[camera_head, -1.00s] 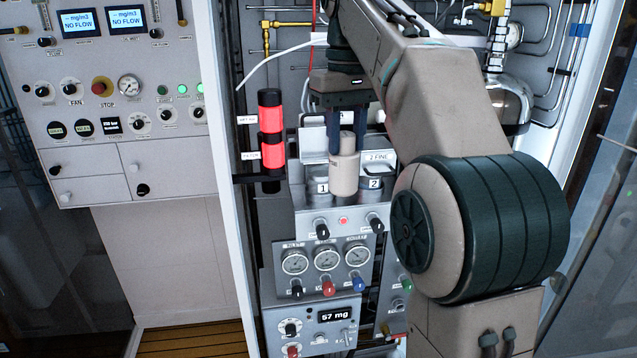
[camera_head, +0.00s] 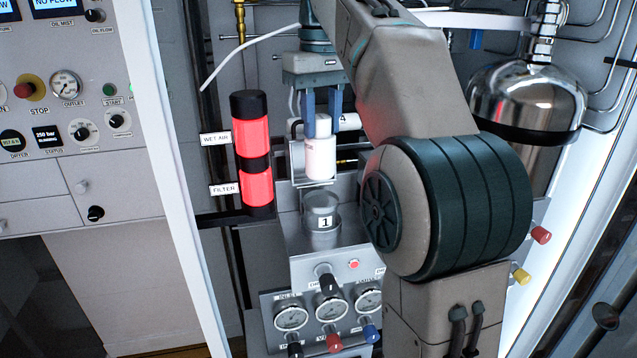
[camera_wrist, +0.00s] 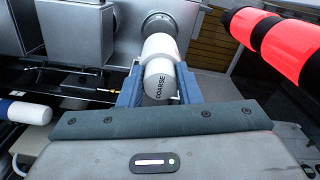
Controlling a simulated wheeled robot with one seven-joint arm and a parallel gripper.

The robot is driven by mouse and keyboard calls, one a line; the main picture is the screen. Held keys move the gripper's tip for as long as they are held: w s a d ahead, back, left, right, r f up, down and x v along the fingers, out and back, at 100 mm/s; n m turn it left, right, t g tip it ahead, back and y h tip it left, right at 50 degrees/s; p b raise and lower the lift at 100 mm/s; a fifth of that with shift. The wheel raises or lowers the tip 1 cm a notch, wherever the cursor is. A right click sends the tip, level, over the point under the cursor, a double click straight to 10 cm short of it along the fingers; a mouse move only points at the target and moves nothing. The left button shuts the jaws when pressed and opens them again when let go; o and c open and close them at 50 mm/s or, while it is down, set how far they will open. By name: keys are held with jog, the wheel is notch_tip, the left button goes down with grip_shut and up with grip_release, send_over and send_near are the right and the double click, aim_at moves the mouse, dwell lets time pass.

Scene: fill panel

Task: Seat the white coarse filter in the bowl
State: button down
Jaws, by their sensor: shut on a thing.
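The white coarse filter (camera_head: 320,152) is a short white cylinder, held upright between the blue fingers of my gripper (camera_head: 321,108). In the wrist view the filter (camera_wrist: 160,80) shows the word COARSE, with my gripper's fingers (camera_wrist: 158,92) shut on either side of it. A metal bowl (camera_head: 321,220) marked 1 stands on the grey panel below, and the filter hangs above it, apart from it. In the wrist view a round metal part (camera_wrist: 159,24), probably this bowl, shows beyond the filter's far end. The inside of the bowl cannot be made out.
A red and black light column (camera_head: 253,155) stands left of the bowl. Gauges (camera_head: 331,309) and knobs sit below it. My own arm hides the panel to the right. A shiny metal vessel (camera_head: 527,95) hangs at the right.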

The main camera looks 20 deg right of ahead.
aim_at(322, 163)
jog(key=shift+f+b, duration=0.55)
jog(key=shift+f, duration=3)
jog(key=shift+f+b, duration=0.35)
jog(key=shift+f, duration=0.25)
jog(key=c, duration=1)
grip_release()
jog(key=shift+c, duration=0.2)
jog(key=shift+r, duration=0.1)
notch_tip(322, 163, up, 12)
jog(key=p, duration=0.5)
jog(key=shift+r+p, duration=0.55)
jog(key=shift+p, duration=0.1)
